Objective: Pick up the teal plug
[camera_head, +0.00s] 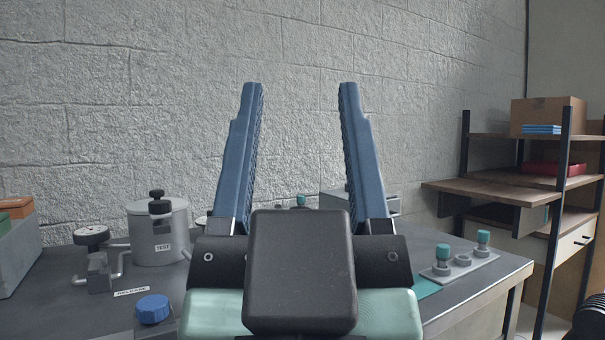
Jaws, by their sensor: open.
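My gripper (300,90) is open and empty, its two blue fingers pointing up in front of the wall. Two teal-topped plugs stand upright on a light grey holder (463,262) at the right of the table. One plug (442,254) is at the holder's left end and the other plug (483,238) at its right end, with a ring-shaped socket between them. Another small teal top (300,200) shows between my fingers, farther back; its lower part is hidden. My gripper is apart from all of them. I cannot tell which one is the teal plug meant.
A grey canister (158,232) labelled TEST and a blue knob (153,309) stand on the table (60,300) at left. A grey bin (15,255) is at the far left. Wooden shelves (510,187) with a cardboard box (548,116) stand right. My gripper hides the table's middle.

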